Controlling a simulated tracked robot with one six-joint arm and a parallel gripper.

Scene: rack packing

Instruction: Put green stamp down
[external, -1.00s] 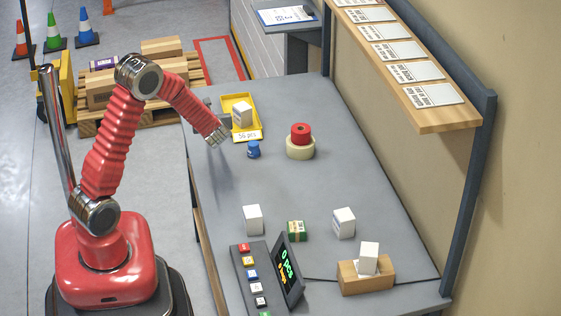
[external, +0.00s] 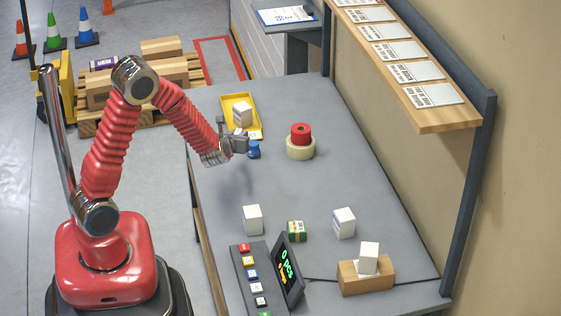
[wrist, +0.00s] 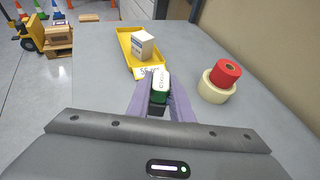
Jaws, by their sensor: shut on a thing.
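In the wrist view my gripper (wrist: 160,98) is shut on the green stamp (wrist: 160,88), which shows a white top and green side between the two fingers. The green stamp cannot be made out in the external view. Its lower end is hidden, and whether it touches the table cannot be told.
The yellow tray (external: 231,100) holds a white box (external: 242,114). A red roll (external: 300,131) sits on a cream tape roll (external: 300,150) to the right. White boxes, a green-and-yellow pack (external: 296,230) and a button console (external: 257,282) are nearer. The table's middle (external: 300,190) is clear.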

